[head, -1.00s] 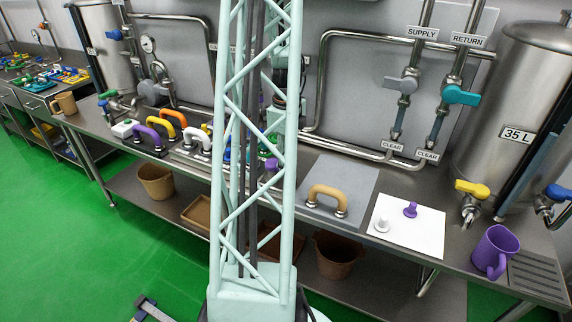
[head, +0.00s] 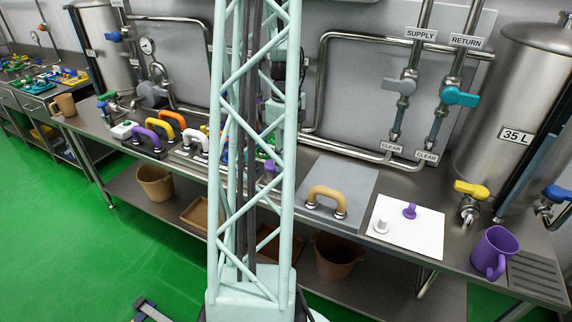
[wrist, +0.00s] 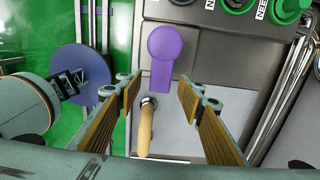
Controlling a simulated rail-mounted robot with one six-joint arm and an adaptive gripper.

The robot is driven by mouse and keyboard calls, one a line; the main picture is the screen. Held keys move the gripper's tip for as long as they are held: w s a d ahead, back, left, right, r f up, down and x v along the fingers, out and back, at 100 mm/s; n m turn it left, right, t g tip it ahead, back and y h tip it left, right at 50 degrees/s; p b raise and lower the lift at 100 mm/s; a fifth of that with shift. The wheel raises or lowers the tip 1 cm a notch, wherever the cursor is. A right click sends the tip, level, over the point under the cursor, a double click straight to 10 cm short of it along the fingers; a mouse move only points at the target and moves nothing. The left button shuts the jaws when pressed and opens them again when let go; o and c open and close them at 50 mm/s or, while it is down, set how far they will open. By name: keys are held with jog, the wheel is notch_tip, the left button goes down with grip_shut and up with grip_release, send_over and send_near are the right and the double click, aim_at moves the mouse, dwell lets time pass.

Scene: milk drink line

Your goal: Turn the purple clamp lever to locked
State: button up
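The purple clamp lever (wrist: 164,55) shows in the wrist view with a round knob and a straight arm. It lies at the edge of a dark grey panel, its arm pointing down the picture. My gripper (wrist: 160,90) is open and empty, and the lower end of the lever lies near the gap between its fingertips. I cannot tell the height between them. In the head view the purple lever (head: 269,166) shows partly behind my mast, and my gripper is mostly hidden there.
A tan handle (head: 327,196) stands on a grey plate (head: 351,178) right of the mast. It also shows below the lever in the wrist view (wrist: 146,128). A white sheet (head: 424,236) bears a purple and a white peg. A purple mug (head: 493,250) stands at far right.

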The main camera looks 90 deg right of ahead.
notch_tip(320, 180, up, 10)
jog(key=shift+f, duration=0.25)
dwell(0.3)
dwell(0.8)
